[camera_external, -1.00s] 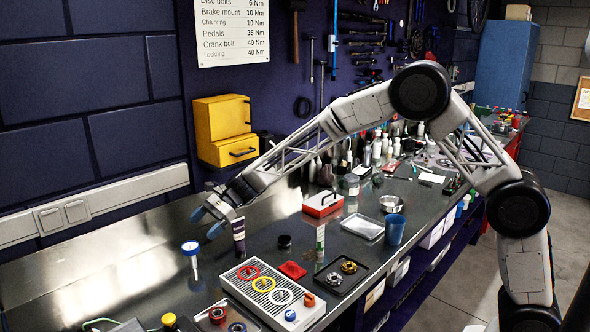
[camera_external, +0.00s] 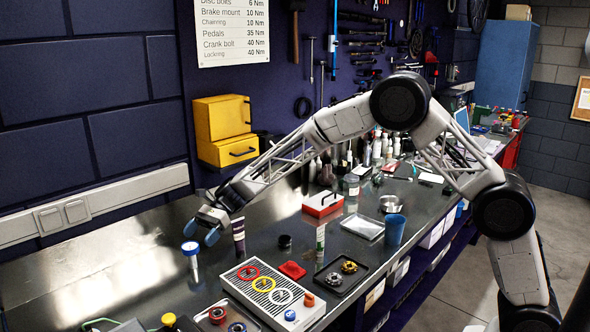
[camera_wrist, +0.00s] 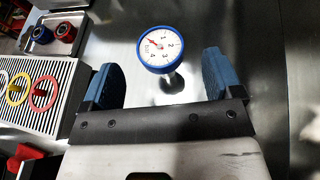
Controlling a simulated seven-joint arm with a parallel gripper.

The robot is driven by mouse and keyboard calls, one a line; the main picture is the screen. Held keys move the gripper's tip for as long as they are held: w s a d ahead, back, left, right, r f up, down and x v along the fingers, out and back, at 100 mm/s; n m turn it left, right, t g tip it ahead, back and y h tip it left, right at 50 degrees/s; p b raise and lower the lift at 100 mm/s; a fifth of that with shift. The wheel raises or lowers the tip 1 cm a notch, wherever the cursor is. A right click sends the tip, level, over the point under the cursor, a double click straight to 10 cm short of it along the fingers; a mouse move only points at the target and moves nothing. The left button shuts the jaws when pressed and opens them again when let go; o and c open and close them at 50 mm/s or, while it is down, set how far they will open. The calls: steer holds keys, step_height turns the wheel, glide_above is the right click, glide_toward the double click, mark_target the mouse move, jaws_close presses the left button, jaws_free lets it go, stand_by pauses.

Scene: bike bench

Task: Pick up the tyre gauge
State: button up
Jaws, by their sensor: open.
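The tyre gauge (camera_external: 191,249) stands upright on the metal bench at the left, with a blue-rimmed round dial on top of a pale stem. In the wrist view its dial (camera_wrist: 160,47) faces the camera, white with a red needle, and lies beyond and between the two fingers. My gripper (camera_external: 201,233) is open and empty, with blue finger pads, just above and to the right of the gauge in the external view. In the wrist view my gripper (camera_wrist: 163,80) has its fingers spread wide on either side of the gauge. No contact with the gauge shows.
A dark bottle (camera_external: 238,238) stands close to the right of my gripper. A white slatted tray (camera_external: 233,278) with red, yellow and white rings lies in front. A small tray with red and dark parts (camera_external: 217,315) is nearer. Bare bench lies to the left.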

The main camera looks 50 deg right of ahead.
mark_target(191, 245)
steer(key=shift+x, duration=2.45)
steer(key=c, duration=1)
steer(key=shift+r, duration=0.2)
steer(key=shift+c, duration=0.2)
steer(key=shift+r, duration=0.5)
steer(key=s+a, duration=0.1)
steer(key=a, duration=0.3)
steer(key=s+a, duration=0.1)
steer(key=a, duration=0.3)
steer(key=s+a, duration=0.1)
steer(key=a, duration=0.4)
steer(key=shift+r, duration=0.2)
step_height(191, 245, up, 13)
steer(key=shift+d, duration=0.2)
steer(key=shift+r, duration=0.15)
